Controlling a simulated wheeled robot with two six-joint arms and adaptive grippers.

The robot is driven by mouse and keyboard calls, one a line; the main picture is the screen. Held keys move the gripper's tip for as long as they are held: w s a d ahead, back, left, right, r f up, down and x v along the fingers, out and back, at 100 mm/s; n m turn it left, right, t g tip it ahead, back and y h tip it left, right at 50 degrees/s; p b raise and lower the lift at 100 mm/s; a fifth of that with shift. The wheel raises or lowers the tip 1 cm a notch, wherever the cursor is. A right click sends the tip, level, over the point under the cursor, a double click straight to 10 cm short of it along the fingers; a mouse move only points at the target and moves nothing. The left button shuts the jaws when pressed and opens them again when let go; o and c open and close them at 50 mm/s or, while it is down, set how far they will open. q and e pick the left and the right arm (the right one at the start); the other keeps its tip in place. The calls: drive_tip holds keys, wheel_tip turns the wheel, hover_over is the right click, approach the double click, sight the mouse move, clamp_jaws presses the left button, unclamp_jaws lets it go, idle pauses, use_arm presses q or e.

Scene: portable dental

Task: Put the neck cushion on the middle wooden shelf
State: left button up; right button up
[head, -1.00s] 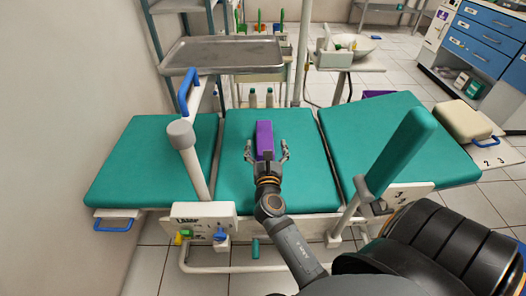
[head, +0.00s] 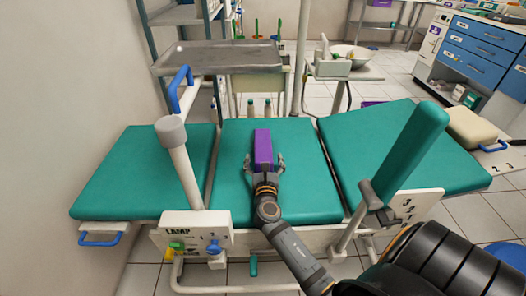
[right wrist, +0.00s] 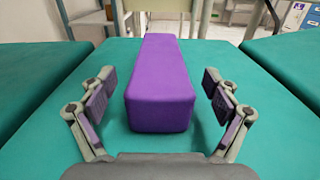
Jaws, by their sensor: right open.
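The neck cushion (head: 263,147) is a long purple block lying on the middle teal pad of the dental chair in the head view. In the right wrist view the cushion (right wrist: 160,92) points away from me, centred between the fingers. My right gripper (head: 264,164) is open at the cushion's near end, one finger on each side. In the right wrist view my right gripper (right wrist: 160,100) shows a clear gap between each finger and the cushion. My left gripper is not in view. I cannot make out a middle wooden shelf.
The teal chair pads (head: 150,170) spread left and right. A metal tray (head: 218,56) stands behind the chair. A white lamp post (head: 185,165) rises at the left front, a teal armrest (head: 408,150) at the right. A beige cushion (head: 470,128) lies farther right. Blue drawers (head: 487,52) stand back right.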

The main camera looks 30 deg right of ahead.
sight(263, 150)
drive_tip(key=shift+x, duration=1.25)
drive_tip(key=shift+c, duration=0.4)
